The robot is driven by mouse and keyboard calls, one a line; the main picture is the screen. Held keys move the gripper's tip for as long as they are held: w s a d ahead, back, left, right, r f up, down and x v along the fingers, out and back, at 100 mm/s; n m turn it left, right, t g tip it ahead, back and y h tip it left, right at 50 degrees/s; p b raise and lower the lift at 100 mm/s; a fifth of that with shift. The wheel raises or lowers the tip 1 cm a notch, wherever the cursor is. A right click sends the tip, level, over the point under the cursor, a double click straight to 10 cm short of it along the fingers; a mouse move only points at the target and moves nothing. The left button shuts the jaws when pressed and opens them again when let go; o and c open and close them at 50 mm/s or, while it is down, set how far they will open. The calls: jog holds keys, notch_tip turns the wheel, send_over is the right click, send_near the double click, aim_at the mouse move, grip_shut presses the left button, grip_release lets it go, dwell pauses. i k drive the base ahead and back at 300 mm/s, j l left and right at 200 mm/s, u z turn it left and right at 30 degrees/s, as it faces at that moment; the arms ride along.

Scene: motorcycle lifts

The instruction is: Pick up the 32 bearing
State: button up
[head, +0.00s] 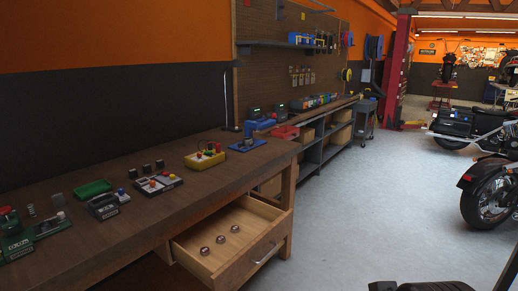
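An open wooden drawer (190,262) juts out from under the workbench in the head view. Three small round metal pieces that look like bearings lie in it in a slanting row. The nearest bearing (204,251) is at the left, the middle bearing (220,239) is beside it, and the farthest bearing (235,229) is at the right. They lie apart from each other. Any size marking is too small to read, so I cannot tell which is the 32. My gripper is not recognisable in this view.
The wooden workbench (140,222) above the drawer holds a green tray (93,188), a yellow control box (205,158) and a blue vise (247,142). The drawer front has a metal handle (264,255). Grey floor (365,200) is clear to the right, up to parked motorcycles (490,190).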

aim_at(205, 251)
jog(key=i+l+u, duration=0.35)
jog(key=i+l, duration=0.2)
jog(key=i, duration=0.25)
jog(key=i+l+u, duration=0.4)
jog(key=i+l, duration=0.35)
